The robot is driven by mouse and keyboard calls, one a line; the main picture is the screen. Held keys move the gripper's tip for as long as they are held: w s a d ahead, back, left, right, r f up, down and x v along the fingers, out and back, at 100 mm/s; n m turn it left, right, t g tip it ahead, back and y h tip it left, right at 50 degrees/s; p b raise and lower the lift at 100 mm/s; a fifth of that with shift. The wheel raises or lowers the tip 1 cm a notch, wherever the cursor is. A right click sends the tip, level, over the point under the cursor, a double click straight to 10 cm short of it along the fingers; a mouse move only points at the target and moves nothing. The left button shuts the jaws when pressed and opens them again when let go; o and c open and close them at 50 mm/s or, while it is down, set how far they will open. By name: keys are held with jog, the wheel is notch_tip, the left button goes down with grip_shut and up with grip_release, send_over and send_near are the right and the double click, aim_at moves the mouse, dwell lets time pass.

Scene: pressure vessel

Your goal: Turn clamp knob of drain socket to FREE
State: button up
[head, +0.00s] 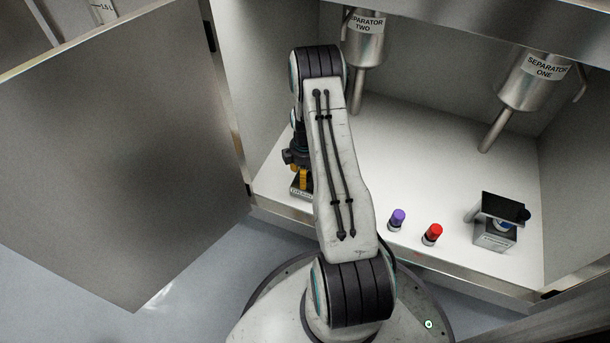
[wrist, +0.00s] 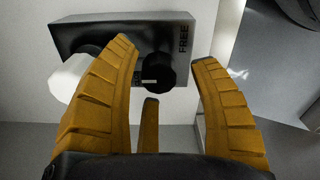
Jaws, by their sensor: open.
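The drain socket is a dark box (wrist: 120,32) with the word FREE at its right end in the wrist view. Its black clamp knob (wrist: 160,72) sits on the near face, below and left of that word. A white cylinder (wrist: 72,76) stands out from the box at left. My gripper (wrist: 164,54) is open, its orange fingers on either side of the knob with gaps visible; I cannot tell if they touch it. In the head view my gripper (head: 303,178) is over the drain socket (head: 300,192), mostly hidden by my arm; the knob is hidden there.
Purple-capped (head: 398,218) and red-capped (head: 432,234) vials stand right of my arm. A small device (head: 494,236) stands farther right. Separator two (head: 366,50) and separator one (head: 524,85) hang above. An open door (head: 110,150) is at left. The middle floor is clear.

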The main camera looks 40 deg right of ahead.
jog(key=shift+o, duration=0.2)
jog(key=shift+f, duration=0.1)
grip_shut()
dwell(0.5)
